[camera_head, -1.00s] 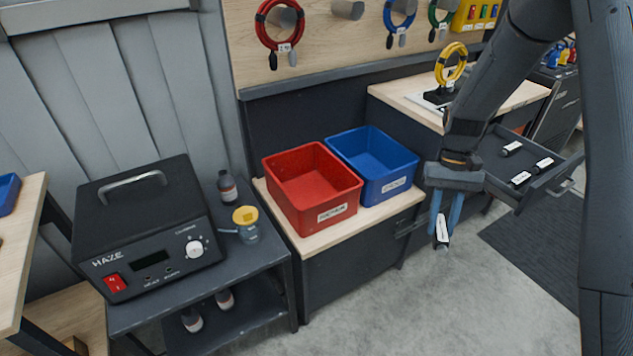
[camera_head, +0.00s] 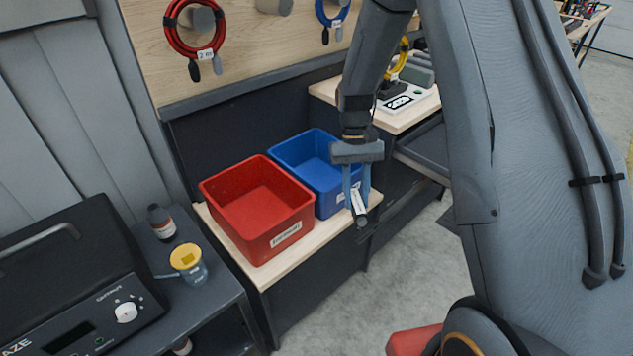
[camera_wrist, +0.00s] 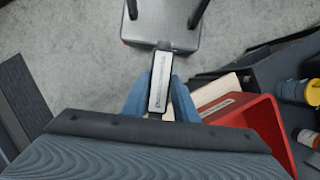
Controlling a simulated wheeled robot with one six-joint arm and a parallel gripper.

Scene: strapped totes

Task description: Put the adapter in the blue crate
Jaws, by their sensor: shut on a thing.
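The adapter (camera_head: 359,208) is a small dark piece with a white label. My gripper (camera_head: 356,203) is shut on it, with its blue fingers pointing down. The adapter also shows between the fingers in the wrist view (camera_wrist: 159,93). The blue crate (camera_head: 327,203) stands on a wooden-topped bench. In the head view my gripper overlaps its right front side, and the adapter appears just in front of the crate, outside it. I cannot tell the exact gap. The crate's label is partly hidden, and I cannot make out the crate in the wrist view.
A red crate (camera_head: 256,208) stands left of the blue one; it also shows in the wrist view (camera_wrist: 264,118). A cart at left holds a black box (camera_head: 75,270), a dark bottle (camera_head: 161,223) and a yellow-lidded jar (camera_head: 188,263). An open drawer (camera_head: 424,153) is at right.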

